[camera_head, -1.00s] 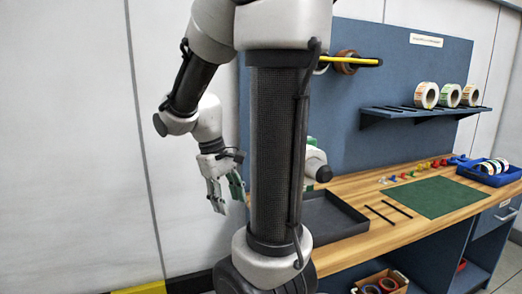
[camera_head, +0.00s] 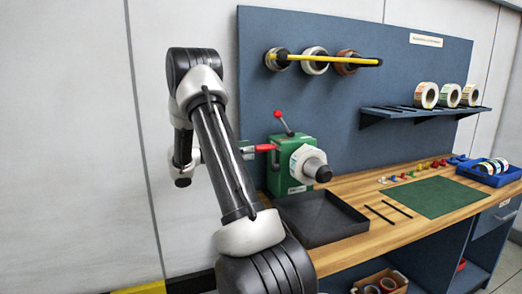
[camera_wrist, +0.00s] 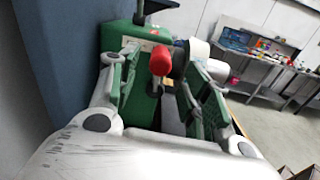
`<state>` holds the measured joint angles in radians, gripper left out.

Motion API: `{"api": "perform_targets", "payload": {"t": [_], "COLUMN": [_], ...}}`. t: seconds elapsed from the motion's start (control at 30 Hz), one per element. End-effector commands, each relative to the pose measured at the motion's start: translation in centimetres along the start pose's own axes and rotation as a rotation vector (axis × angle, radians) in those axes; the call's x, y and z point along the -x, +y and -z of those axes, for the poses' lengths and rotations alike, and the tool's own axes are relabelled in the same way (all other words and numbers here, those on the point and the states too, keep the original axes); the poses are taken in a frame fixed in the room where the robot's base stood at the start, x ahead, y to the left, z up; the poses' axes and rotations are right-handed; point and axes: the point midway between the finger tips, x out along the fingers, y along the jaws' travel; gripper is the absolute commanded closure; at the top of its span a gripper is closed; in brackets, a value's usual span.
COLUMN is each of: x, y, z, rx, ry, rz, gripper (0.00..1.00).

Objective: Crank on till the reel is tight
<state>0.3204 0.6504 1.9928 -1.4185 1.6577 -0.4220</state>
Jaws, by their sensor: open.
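The green label rewinder (camera_head: 280,178) stands at the bench's left end, with a white reel (camera_head: 307,164) on its front spindle. A red crank handle (camera_head: 265,148) sticks out to the left, and a red-knobbed lever (camera_head: 283,122) rises from the top. My gripper (camera_head: 247,151) is at the crank handle, partly hidden by my arm. In the wrist view, my gripper (camera_wrist: 160,64) is open, its green-padded fingers on either side of the red handle (camera_wrist: 160,59). I cannot tell whether either finger touches it. How tight the reel is wound cannot be seen.
A dark tray (camera_head: 318,217) lies in front of the rewinder. Rolls hang on a yellow bar (camera_head: 335,60) on the blue back panel (camera_head: 400,90); others stand on a shelf (camera_head: 425,113). A green mat (camera_head: 435,197) and blue bin (camera_head: 490,172) are to the right.

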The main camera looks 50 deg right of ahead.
Motion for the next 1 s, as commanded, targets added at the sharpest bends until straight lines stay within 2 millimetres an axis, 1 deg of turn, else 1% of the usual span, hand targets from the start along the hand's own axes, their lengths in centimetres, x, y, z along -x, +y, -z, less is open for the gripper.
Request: {"api": "perform_targets", "payload": {"t": [0.03, 0.2, 0.33, 0.5, 0.73, 0.87, 0.9, 1.0], "x": [-0.9, -3.9, -5.6, -6.6, -6.6, -6.6, -6.6, -6.6], "y": [-0.1, -0.1, -0.1, -0.1, -0.1, -0.1, -0.1, -0.1], "z": [0.0, 0.0, 0.0, 0.1, 0.1, 0.1, 0.1, 0.1], "rx": [0.0, -0.002, -0.002, -0.002, -0.002, -0.002, -0.003, -0.003], "ry": [0.0, 0.002, 0.002, 0.004, 0.004, 0.004, 0.004, 0.004], "rz": [0.004, 0.005, 0.003, 0.002, 0.002, 0.002, 0.002, 0.002], "gripper": [0.52, 0.52, 0.52, 0.52, 0.52, 0.76, 0.83, 1.0]}}
